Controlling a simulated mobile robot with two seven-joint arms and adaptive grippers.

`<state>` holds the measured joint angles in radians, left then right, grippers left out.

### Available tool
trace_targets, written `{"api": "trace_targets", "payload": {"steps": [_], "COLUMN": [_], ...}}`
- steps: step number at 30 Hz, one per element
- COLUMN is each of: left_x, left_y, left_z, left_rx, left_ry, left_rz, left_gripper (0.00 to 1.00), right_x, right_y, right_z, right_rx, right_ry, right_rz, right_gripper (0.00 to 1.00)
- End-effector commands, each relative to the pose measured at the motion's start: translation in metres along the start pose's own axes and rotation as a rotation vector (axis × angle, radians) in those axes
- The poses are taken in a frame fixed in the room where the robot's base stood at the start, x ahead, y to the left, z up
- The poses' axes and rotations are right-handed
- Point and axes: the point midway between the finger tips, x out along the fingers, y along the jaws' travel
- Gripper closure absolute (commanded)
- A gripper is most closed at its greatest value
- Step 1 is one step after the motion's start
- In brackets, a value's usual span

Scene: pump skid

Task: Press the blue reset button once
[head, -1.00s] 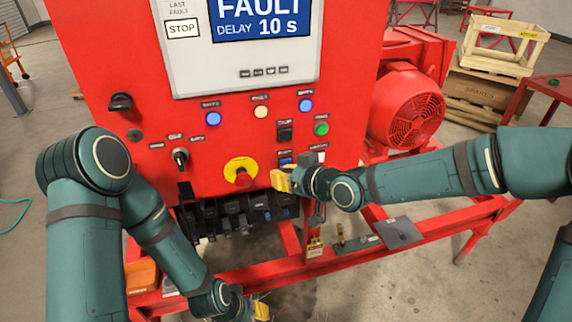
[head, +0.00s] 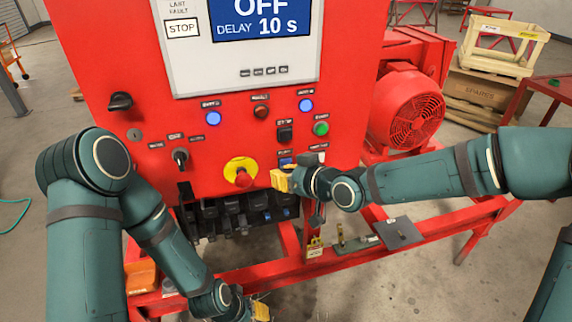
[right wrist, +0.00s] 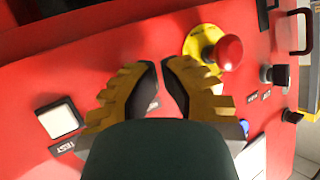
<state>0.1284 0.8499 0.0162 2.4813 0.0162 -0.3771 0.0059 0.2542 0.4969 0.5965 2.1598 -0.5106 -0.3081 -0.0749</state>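The blue reset button (head: 286,161) is on the red control panel (head: 150,75), right of the yellow-ringed red emergency stop (head: 241,172). My right gripper (head: 280,181) is just below it in the head view and covers part of it. Whether it touches the button cannot be told. In the right wrist view, its fingertips (right wrist: 160,64) are nearly together in front of the panel, with nothing between them. The reset button is hidden there. My left gripper (head: 258,309) is low at the bottom edge, below the panel; its fingers are mostly cut off.
The screen (head: 262,28) reads OFF, DELAY 10 s. A white TEST button (right wrist: 57,118) and the emergency stop (right wrist: 226,52) flank my right fingers. Blue lamps, a green button (head: 320,129) and a black selector (head: 180,158) are nearby. A red motor (head: 408,108) stands right.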

Motion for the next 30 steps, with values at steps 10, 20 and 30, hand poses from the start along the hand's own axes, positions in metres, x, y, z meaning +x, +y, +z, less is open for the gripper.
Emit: {"api": "trace_targets", "payload": {"steps": [10,20,30], "left_x": [0.001,0.001,-0.001], "left_y": [0.000,0.000,0.001], "left_z": [0.000,0.000,0.000], "left_rx": [0.000,0.000,0.000], "left_ry": [0.000,0.000,0.000], "left_rz": [0.000,0.000,0.000], "left_gripper": [0.53,0.53,0.53], "right_x": [-0.008,-0.016,-0.041], "right_y": [-0.004,-0.008,-0.022], "right_z": [0.005,0.009,0.021], "right_rx": [0.000,-0.001,-0.001], "right_ry": [0.000,-0.001,0.000], "right_rz": [0.000,0.001,0.001], "right_gripper": [1.00,1.00,1.00]}}
